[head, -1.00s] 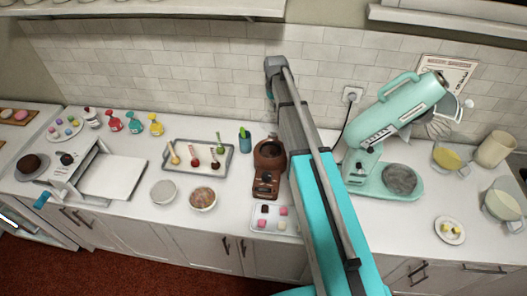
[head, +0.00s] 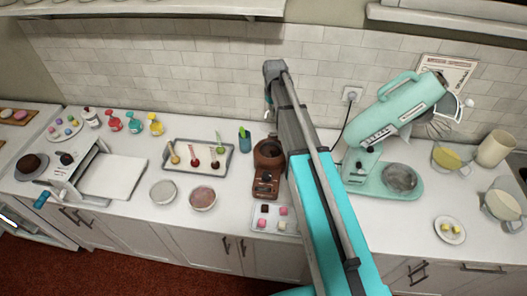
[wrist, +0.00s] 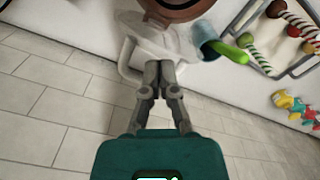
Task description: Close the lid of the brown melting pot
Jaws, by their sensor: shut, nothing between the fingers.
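The brown melting pot (head: 268,157) stands on the counter just left of my arm, its round opening uncovered. Its rim shows at the top edge of the wrist view (wrist: 178,8). A pale, whitish piece (wrist: 128,58) stands behind the pot in the wrist view. It looks like the raised lid, but its outline is partly hidden by my fingers. My gripper (wrist: 160,66) is shut and empty, with its fingertips over or against this pale piece; I cannot tell whether they touch.
A teal cup (head: 245,142) with a green tool and a tray of dipped sweets (head: 228,165) stand left of the pot. A small tray (head: 273,231) with cubes lies in front. A mint mixer (head: 375,175) stands right of my arm. The tiled wall (head: 190,75) is close behind.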

